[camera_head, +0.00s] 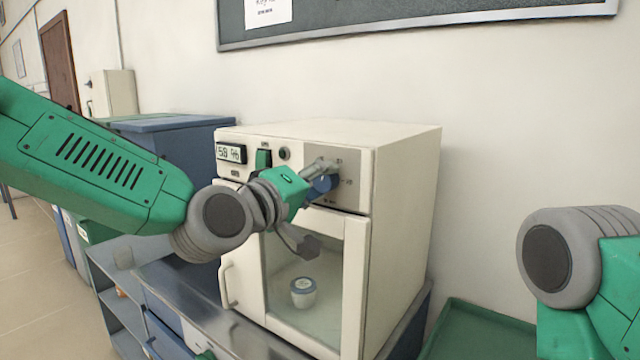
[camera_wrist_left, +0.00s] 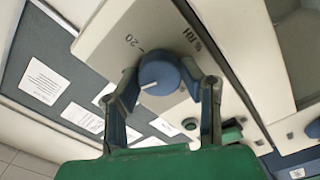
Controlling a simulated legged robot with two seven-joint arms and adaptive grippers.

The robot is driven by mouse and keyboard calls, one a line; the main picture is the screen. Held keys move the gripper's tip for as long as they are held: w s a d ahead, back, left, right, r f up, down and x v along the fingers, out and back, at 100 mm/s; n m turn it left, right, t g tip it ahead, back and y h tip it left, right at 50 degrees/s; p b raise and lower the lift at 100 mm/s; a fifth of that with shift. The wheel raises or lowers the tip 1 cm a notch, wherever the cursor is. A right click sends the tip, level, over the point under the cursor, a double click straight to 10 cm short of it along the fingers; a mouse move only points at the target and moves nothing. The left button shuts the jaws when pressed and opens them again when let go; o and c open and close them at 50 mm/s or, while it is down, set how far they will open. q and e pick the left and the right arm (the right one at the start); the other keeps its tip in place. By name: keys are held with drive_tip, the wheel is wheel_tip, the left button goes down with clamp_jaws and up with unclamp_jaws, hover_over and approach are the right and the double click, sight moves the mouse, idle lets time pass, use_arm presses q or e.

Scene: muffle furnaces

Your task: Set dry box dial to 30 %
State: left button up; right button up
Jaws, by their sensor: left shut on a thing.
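The dry box (camera_head: 410,190) is a cream cabinet with a glass-fronted door. Its small display (camera_head: 231,153) appears to read 58 %. The blue dial (camera_head: 323,184) sits on the grey panel at the upper right of its front. In the left wrist view the dial (camera_wrist_left: 160,76) shows a white pointer line, with "20" and "%RH" printed beside it. My left gripper (camera_head: 321,172) is shut on the dial, one finger on each side. In the head view the gripper partly hides the dial. My right arm shows at the right edge, but its gripper is out of view.
A white jar (camera_head: 303,292) stands inside the box behind the glass. The door handle (camera_head: 228,287) is at the front left. A green tray (camera_head: 480,331) lies to the right. A blue cabinet (camera_head: 180,125) stands behind on the left.

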use_arm(q)
drive_tip(key=shift+s+d+f+m, duration=0.15)
drive_tip(key=shift+f+m, duration=0.25)
drive_tip(key=shift+m, duration=0.6)
drive_tip(key=shift+f, duration=0.15)
drive_tip(key=o, duration=1.1)
drive_tip(key=shift+o, duration=0.2)
drive_tip(key=shift+r, duration=0.3)
drive_tip(key=shift+s+a, duration=0.15)
drive_tip(key=shift+a, duration=0.05)
drive_tip(key=v, duration=1.1)
drive_tip(key=shift+a, duration=0.15)
drive_tip(key=shift+f, duration=0.15)
